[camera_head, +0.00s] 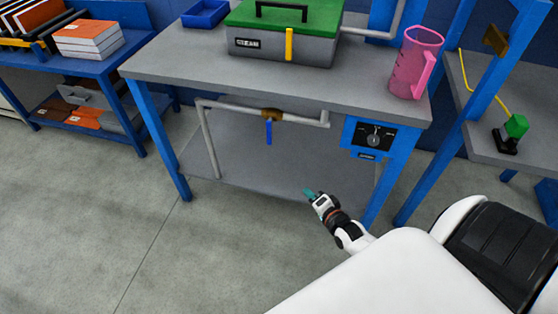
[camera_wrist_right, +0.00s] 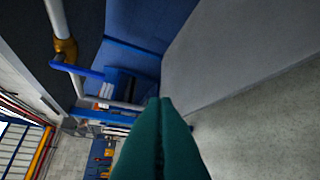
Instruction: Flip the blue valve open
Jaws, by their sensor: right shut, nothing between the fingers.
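The blue valve handle (camera_head: 268,132) hangs straight down from a brass valve body (camera_head: 271,114) on a grey pipe under the middle workbench. In the right wrist view the blue handle (camera_wrist_right: 78,70) and brass body (camera_wrist_right: 66,47) show at the upper left, apart from my fingers. My right gripper (camera_head: 307,191) is below and to the right of the handle in the head view, not touching it. Its teal fingers (camera_wrist_right: 161,104) are pressed together with nothing between them. My left gripper is not in view.
The grey pipe (camera_head: 218,104) runs below the workbench top (camera_head: 180,68). A control panel with a dial (camera_head: 374,138) is at the bench's right front. A blue bench leg (camera_head: 383,187) stands right of my gripper. A lower shelf (camera_head: 235,172) lies beneath the pipe. A pink jug (camera_head: 414,65) stands above.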

